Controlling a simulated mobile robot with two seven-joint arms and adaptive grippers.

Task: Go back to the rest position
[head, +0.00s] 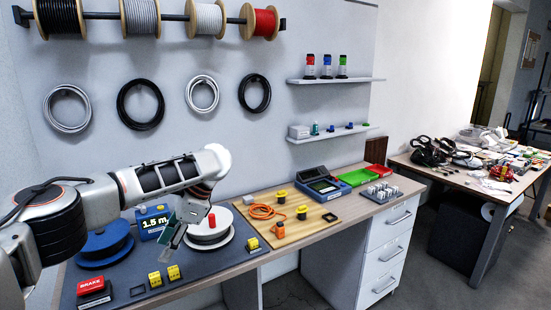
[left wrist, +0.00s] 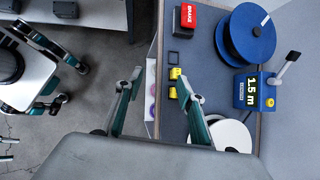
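My left gripper (head: 180,236) hangs above the dark mat on the bench, in front of the white spool (head: 209,243) and right of the blue spool (head: 105,243). In the left wrist view my left gripper (left wrist: 158,92) has its two fingers wide apart, with nothing held between them. One finger lies over the mat and the other over the floor beyond the bench's front edge. Two yellow blocks (left wrist: 174,82) show near the finger over the mat, apart from it.
On the dark mat (head: 214,277) stand a red BRAKE block (head: 92,288) and a blue box reading 1.5 m (head: 152,223). A wooden board (head: 311,224) with orange cable lies to the right. Wire reels (head: 205,18) hang on the wall above. Floor is open before the bench.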

